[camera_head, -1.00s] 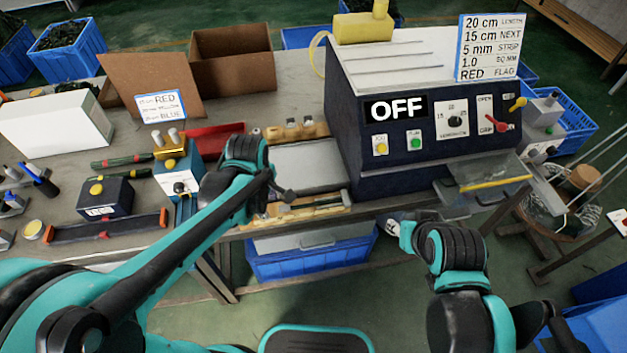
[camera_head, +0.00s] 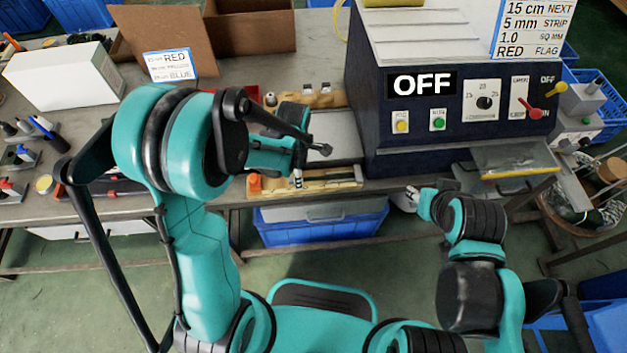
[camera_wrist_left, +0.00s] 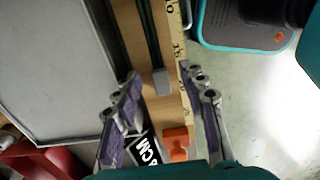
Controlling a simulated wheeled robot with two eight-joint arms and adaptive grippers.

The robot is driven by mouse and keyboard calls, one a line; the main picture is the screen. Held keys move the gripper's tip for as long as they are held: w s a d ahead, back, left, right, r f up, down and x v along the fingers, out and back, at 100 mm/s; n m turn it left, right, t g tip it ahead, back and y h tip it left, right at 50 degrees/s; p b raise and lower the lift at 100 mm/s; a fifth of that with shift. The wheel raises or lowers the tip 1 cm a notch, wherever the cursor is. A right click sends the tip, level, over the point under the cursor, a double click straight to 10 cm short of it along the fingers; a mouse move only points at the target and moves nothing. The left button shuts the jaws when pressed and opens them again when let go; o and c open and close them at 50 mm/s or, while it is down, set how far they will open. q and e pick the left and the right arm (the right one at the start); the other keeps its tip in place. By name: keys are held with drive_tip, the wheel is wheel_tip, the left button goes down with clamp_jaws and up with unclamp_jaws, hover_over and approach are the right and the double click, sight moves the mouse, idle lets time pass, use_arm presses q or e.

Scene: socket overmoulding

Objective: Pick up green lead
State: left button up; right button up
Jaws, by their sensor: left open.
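My left gripper (camera_wrist_left: 165,105) is open, with its two purple-padded fingers either side of a wooden measuring jig (camera_wrist_left: 133,50). In the head view the left gripper (camera_head: 298,178) is over the jig (camera_head: 335,180) at the table's front edge, partly hidden by my arm. A dark greenish strip (camera_wrist_left: 150,25) runs along the jig's groove towards a grey metal piece; I cannot tell whether it is the green lead. Nothing is seen held between the fingers. My right gripper (camera_head: 408,200) is below the machine's front; its jaws are too small and hidden to read.
The machine (camera_head: 450,110) reading OFF stands right of the jig. A blue crate (camera_head: 320,225) is under the table.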

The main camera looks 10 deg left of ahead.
use_arm(q)
drive_tip(key=shift+f, duration=0.4)
drive_tip(key=shift+r, duration=0.1)
clamp_jaws()
drive_tip(key=shift+r, duration=0.1)
